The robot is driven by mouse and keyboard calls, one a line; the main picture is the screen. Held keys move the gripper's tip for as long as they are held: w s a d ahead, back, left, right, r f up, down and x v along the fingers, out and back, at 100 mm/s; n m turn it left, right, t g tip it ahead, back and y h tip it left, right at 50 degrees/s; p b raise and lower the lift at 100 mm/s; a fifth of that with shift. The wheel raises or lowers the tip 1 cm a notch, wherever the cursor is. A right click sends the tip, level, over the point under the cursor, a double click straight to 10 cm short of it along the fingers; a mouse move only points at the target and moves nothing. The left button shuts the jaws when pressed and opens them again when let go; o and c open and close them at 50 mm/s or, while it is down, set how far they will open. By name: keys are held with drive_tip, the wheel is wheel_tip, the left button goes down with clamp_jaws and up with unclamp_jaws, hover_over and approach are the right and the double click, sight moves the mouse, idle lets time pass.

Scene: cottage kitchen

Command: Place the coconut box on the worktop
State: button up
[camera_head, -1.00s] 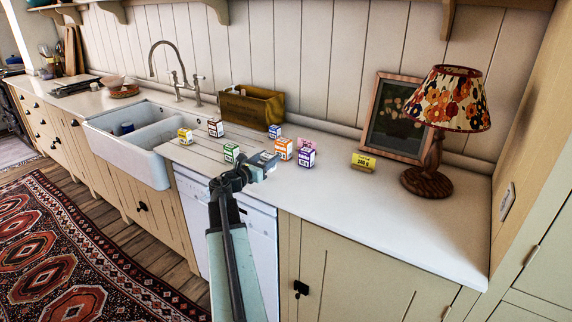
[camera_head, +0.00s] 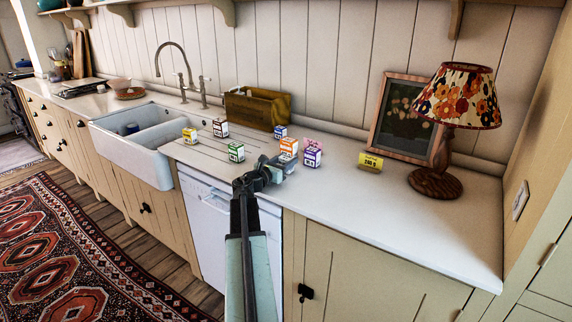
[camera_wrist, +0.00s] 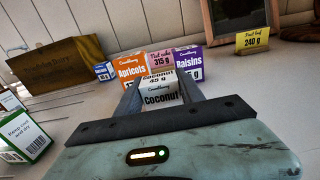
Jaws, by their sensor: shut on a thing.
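The coconut box (camera_wrist: 160,95) is a small white and grey box between the two fingers of my gripper (camera_wrist: 160,88) in the wrist view. Its front reads "Coconut 45 g". My gripper is shut on it. In the head view my gripper (camera_head: 272,168) is over the front part of the pale worktop (camera_head: 400,215), and the box is mostly hidden by it. I cannot tell whether the box touches the worktop. The orange apricots box (camera_wrist: 131,68) and the purple raisins box (camera_wrist: 188,63) stand just beyond it.
A pink box (camera_wrist: 160,60) stands between the apricots and raisins boxes. Green (camera_head: 236,152), red (camera_head: 220,128), yellow (camera_head: 189,135) and blue (camera_head: 280,132) boxes stand to the left. A yellow sign (camera_head: 370,162), a picture frame and a lamp (camera_head: 437,180) are right. The front right worktop is clear.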

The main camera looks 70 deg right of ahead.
drive_tip(key=shift+f, duration=0.2)
drive_tip(key=o, duration=1.4)
drive_tip(key=shift+r, duration=0.15)
drive_tip(key=shift+a+r, duration=0.1)
drive_tip(key=shift+a, duration=0.1)
drive_tip(key=v, duration=1.1)
drive_tip(key=shift+w+a, duration=0.1)
drive_tip(key=shift+a, duration=0.2)
